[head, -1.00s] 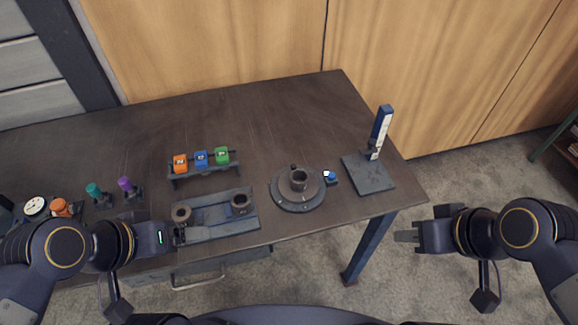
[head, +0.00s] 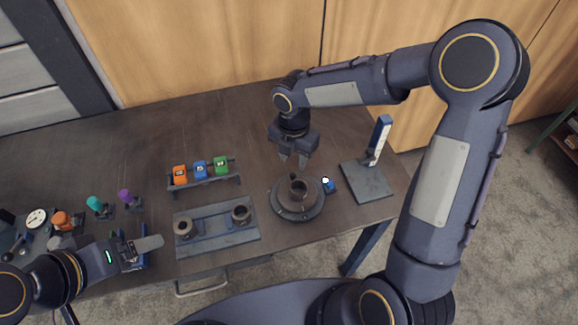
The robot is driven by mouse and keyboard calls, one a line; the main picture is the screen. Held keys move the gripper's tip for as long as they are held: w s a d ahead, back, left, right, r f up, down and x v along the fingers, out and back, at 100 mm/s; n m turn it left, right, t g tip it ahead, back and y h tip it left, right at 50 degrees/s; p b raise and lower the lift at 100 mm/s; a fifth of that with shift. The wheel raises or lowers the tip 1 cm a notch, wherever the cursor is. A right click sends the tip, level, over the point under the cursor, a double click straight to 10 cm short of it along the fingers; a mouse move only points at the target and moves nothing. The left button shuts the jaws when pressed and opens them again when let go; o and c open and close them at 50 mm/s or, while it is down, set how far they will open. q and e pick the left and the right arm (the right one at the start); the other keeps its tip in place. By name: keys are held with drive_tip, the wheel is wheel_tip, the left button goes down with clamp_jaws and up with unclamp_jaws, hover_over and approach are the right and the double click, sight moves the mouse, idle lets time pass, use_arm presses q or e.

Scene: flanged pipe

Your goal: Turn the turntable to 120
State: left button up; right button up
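The turntable (head: 297,212) is a dark round disc near the table's front right, with a flanged pipe (head: 299,188) standing upright at its middle and a small knob at the pipe's back rim. Any angle marks are too small to read. My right gripper (head: 292,164) points down just behind the turntable, with its two fingers apart and nothing between them. It seems above the table and clear of the pipe. My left gripper (head: 150,246) is at the table's front edge, left of the fixture; its finger gap is hard to make out.
A square plate with an upright scale (head: 367,182) stands further right. A fixture with two pipe stubs (head: 217,239) lies left. Behind it is a rack of coloured tags (head: 205,181). The table's back middle is clear.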

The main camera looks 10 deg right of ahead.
sight(293, 174)
drive_tip(key=shift+f, duration=2.8)
clamp_jaws()
